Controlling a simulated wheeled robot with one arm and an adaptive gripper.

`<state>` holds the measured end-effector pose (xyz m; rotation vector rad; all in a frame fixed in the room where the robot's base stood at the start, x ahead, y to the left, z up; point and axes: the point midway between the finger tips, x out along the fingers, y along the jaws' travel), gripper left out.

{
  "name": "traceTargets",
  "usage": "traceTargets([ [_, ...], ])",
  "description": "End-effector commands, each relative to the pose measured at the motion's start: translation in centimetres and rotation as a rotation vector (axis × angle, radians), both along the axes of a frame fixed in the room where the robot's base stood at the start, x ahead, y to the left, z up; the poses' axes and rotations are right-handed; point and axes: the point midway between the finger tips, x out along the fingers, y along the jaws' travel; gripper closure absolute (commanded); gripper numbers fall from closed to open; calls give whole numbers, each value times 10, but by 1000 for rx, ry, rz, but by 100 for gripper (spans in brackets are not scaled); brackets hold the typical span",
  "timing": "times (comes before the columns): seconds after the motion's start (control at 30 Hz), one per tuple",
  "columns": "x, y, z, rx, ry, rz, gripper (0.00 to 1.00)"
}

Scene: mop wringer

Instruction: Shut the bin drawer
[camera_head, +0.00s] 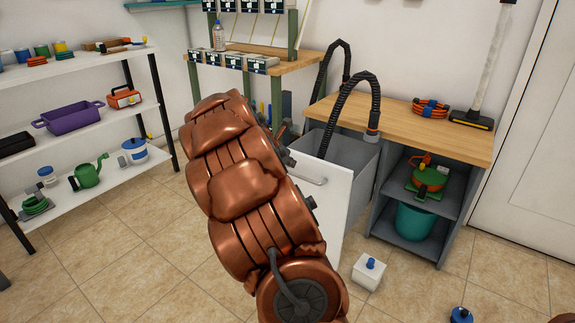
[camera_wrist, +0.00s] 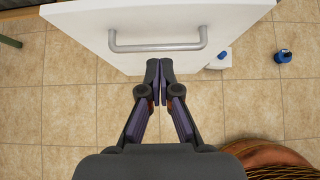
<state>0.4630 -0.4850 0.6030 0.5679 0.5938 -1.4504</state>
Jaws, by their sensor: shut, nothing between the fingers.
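The bin drawer is pulled out from the wood-topped cabinet. Its white front panel (camera_head: 330,207) and grey inner bin (camera_head: 355,157) show in the head view, partly hidden by my copper-coloured arm. In the wrist view the white drawer front (camera_wrist: 160,22) fills the top, with a grey bar handle (camera_wrist: 158,46) across it. My gripper (camera_wrist: 159,62) is shut and empty, its fingertips pointing at the drawer front just below the middle of the handle. I cannot tell whether the tips touch the panel.
The cabinet (camera_head: 410,122) has open shelves to the right of the drawer. A black hose (camera_head: 345,100) arches over the drawer. A white box with a blue knob (camera_head: 368,272) and a blue item (camera_head: 461,316) lie on the tiled floor. A white shelf (camera_head: 75,125) stands at left.

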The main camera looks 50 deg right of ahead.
Motion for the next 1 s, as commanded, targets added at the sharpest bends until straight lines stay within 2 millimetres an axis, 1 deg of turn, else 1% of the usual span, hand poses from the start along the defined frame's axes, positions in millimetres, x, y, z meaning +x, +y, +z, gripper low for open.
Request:
traceTargets([
  [0.03,-1,-7,-13,2,2,-2,100],
  [0.33,1,-46,-48,1,-1,-2,100],
  [0.5,3,-66,-45,1,-3,0,100],
  [0.6,4,-73,-43,0,-4,2,100],
  [0.8,3,-82,-42,2,-1,-1,100],
  [1.0,3,-83,-41,2,-1,-1,100],
])
